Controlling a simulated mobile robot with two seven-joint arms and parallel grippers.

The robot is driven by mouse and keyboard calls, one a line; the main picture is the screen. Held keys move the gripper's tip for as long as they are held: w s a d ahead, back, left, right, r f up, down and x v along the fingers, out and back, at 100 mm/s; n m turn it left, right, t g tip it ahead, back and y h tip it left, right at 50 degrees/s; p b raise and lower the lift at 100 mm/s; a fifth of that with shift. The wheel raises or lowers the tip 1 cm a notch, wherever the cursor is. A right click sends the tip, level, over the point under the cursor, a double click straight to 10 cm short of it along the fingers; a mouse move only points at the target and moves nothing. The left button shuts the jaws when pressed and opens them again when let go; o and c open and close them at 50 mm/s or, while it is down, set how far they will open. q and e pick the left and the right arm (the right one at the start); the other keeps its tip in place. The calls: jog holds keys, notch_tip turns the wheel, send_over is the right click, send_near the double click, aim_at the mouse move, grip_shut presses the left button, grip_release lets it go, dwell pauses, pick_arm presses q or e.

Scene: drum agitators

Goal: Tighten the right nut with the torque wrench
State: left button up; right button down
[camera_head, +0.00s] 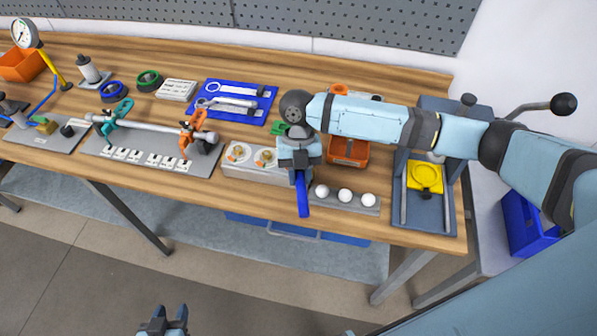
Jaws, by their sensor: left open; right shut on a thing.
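A grey block (240,173) at the table's front edge bears two round brass-coloured fittings, a left one (238,153) and a right one (265,157). I take the right one to be the right nut, but it is too small to make out clearly. My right gripper (300,170) is just right of this block, pointing down, shut on a tool with a blue handle (302,196), likely the torque wrench. The handle sticks out toward the front edge; the tool's head is hidden by the gripper. My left gripper (166,322) is open and empty, low in front of the table.
A blue mat (268,104) with wrenches lies behind. A rack (332,204) with white balls stands right of the gripper, an orange bin (347,152) behind it. A rod with green and orange clamps lies on a grey plate (110,163) at left. A press-like fixture (440,200) stands right.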

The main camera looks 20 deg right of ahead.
jog(key=shift+s+p, duration=0.1)
jog(key=shift+p, duration=0.2)
dwell(0.6)
jog(key=shift+f+b, duration=0.6)
jog(key=shift+f, duration=0.55)
dwell(1.2)
dwell(0.4)
jog(key=shift+a+r+m+p, duration=0.2)
jog(key=shift+a+m+p, duration=0.2)
jog(key=shift+m+p, duration=0.15)
jog(key=w+a+m+p, duration=0.1)
jog(key=m, duration=0.1)
jog(key=a+m+t+y+p, duration=0.1)
jog(key=shift+w+a+f+m+y+p, duration=0.1)
jog(key=shift+w+m+y+p, duration=0.2)
jog(key=shift+w+m, duration=0.05)
dwell(0.3)
